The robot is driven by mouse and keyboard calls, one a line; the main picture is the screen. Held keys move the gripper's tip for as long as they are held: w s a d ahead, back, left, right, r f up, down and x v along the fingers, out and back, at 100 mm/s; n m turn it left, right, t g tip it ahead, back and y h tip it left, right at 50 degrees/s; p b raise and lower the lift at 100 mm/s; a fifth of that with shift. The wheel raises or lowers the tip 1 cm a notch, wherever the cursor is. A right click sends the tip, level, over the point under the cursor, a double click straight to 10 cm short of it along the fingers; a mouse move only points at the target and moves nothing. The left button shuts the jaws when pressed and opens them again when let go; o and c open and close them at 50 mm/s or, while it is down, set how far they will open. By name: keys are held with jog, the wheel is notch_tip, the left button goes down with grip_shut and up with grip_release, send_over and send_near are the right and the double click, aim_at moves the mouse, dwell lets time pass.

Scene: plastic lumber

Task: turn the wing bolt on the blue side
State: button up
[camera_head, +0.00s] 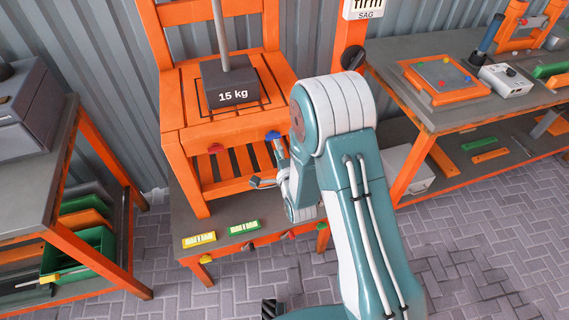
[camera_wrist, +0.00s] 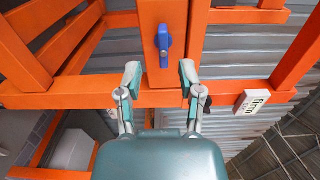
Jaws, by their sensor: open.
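The blue wing bolt (camera_head: 273,135) sits on the front right of the orange chair-like frame (camera_head: 205,128). In the wrist view the blue wing bolt (camera_wrist: 163,43) is on an orange post, its wing roughly upright in the picture. My gripper (camera_wrist: 160,80) is open, with one finger to each side of the post and the bolt beyond the fingertips, between their lines. The fingers do not grip the bolt. In the head view my gripper (camera_head: 268,165) is just below the bolt, partly hidden by my arm. A red wing bolt (camera_head: 216,148) is on the frame's front left.
A dark 15 kg weight (camera_head: 233,84) rests on the frame's seat. Yellow (camera_head: 199,240) and green (camera_head: 243,228) labelled blocks lie on the low table in front. Workbenches stand left (camera_head: 40,160) and right (camera_head: 400,75). A "firm/SAG" sign (camera_wrist: 252,101) hangs at the right.

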jog(key=v, duration=0.8)
jog(key=shift+w, duration=0.1)
jog(key=s+d+r+n+g+h, duration=0.1)
jog(key=d+r+n+g+h, duration=0.2)
jog(key=r, duration=0.4)
jog(key=d+r+n+g, duration=0.3)
jog(key=d+r+n, duration=0.15)
jog(key=r, duration=0.25)
jog(key=s+d+r+n+g, duration=0.2)
jog(key=s+r, duration=0.1)
jog(key=s, duration=0.4)
jog(key=s+d+r+n+g+h, duration=0.1)
jog(key=s+d+r+n+g, duration=0.1)
jog(key=s, duration=0.5)
jog(key=s+d+r+n+g+h, duration=0.1)
jog(key=s+d+r+n, duration=0.1)
jog(key=s, duration=0.5)
jog(key=shift+r+n+g, duration=0.4)
jog(key=shift+r+n, duration=0.25)
jog(key=shift+r, duration=0.2)
jog(key=shift+o, duration=0.2)
